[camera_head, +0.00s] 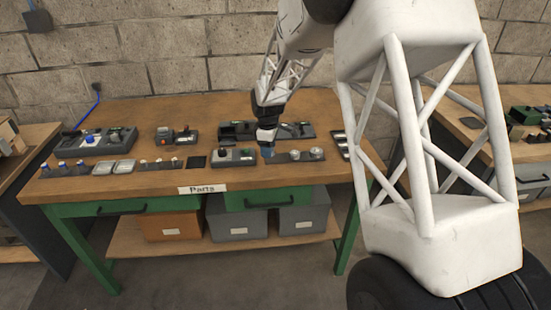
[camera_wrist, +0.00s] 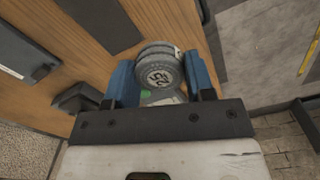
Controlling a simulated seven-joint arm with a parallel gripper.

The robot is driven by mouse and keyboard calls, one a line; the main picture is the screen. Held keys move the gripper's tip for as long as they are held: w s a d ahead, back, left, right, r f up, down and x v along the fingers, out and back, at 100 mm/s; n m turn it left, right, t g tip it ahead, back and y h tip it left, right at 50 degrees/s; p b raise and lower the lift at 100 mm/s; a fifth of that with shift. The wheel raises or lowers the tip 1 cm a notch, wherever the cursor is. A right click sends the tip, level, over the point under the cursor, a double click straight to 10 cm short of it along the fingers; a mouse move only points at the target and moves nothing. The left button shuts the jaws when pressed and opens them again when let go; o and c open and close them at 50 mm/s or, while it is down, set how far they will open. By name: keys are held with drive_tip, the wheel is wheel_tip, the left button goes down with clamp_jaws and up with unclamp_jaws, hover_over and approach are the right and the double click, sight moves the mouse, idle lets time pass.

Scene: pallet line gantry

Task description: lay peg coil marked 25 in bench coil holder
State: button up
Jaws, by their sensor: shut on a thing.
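In the wrist view a grey round coil (camera_wrist: 160,74) marked 25 sits between the two blue fingers of my gripper (camera_wrist: 162,85). The gripper is shut on it. The mark reads tilted, and a second rounded rim shows behind the marked face. In the head view my gripper (camera_head: 267,149) is over the parts bench, at the left end of a dark strip (camera_head: 282,157) with two light round pieces on it. The coil cannot be made out there. I cannot tell which fixture is the coil holder, or whether the coil touches anything below.
The wooden bench (camera_head: 230,111) carries a control box (camera_head: 233,157) left of my gripper and a dark tray (camera_head: 238,131) behind it. Several small parts stand farther left. The bench's back middle is clear. A dark block (camera_wrist: 77,98) lies close to the left finger.

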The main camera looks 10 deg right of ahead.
drive_tip(key=w+a+r, duration=0.1)
drive_tip(key=w+a, duration=0.6)
drive_tip(key=w, duration=0.5)
drive_tip(key=w+a+r, duration=0.1)
drive_tip(key=w+a, duration=0.7)
drive_tip(key=w, duration=0.4)
drive_tip(key=shift+w+a+r, duration=0.2)
drive_tip(key=shift+a+r, duration=0.1)
drive_tip(key=shift+r, duration=0.05)
drive_tip(key=shift+f, duration=0.25)
drive_tip(key=shift+f, duration=2.8)
drive_tip(key=shift+f, duration=0.45)
drive_tip(key=o, duration=1.4)
drive_tip(key=shift+o, duration=0.2)
